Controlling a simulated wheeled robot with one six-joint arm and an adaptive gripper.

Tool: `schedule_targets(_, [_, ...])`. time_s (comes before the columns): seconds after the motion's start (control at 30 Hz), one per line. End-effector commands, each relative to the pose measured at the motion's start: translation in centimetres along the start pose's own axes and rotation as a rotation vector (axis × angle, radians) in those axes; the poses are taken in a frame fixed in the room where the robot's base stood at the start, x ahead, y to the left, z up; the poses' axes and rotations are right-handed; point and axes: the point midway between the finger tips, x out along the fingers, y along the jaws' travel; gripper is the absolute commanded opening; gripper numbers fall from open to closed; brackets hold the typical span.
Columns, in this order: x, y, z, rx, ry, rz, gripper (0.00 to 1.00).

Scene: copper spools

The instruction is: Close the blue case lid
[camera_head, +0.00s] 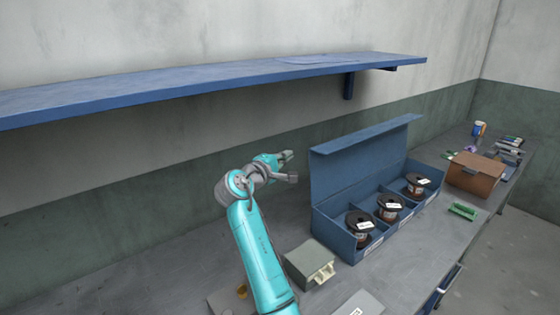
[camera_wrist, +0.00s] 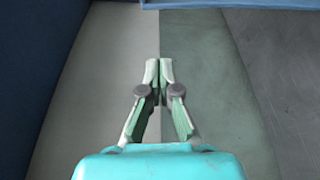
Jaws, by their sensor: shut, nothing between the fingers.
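The blue case (camera_head: 345,243) stands on the workbench with three compartments facing the front. Its lid (camera_head: 362,160) is open and stands up along the back edge. A copper spool (camera_head: 360,222) sits in the left compartment, another spool (camera_head: 389,206) in the middle one and a third spool (camera_head: 417,184) in the right one. My gripper (camera_head: 292,166) is to the left of the lid, apart from it in the head view. In the wrist view my gripper (camera_wrist: 159,72) has its fingertips together with nothing between them.
A blue shelf (camera_head: 215,84) runs along the wall above the bench. A grey-green box (camera_head: 309,262) stands left of the case. A brown case (camera_head: 475,174) and a green item (camera_head: 462,211) lie to the right. The bench (camera_head: 100,262) is bare at the left.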

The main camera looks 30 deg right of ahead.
Motion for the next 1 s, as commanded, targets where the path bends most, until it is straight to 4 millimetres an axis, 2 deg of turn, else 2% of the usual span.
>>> schedule_targets(0.1, [1.9,0.0,0.0,0.0,-0.001,-0.001,0.0])
schedule_targets(0.33, [4.9,0.0,0.1,-0.001,-0.002,-0.001,0.0])
schedule_targets(0.7, [3.5,0.0,3.2,0.001,0.0,0.0,0.0])
schedule_targets(1.0, [3.3,-0.1,3.8,0.0,0.001,-0.001,0.0])
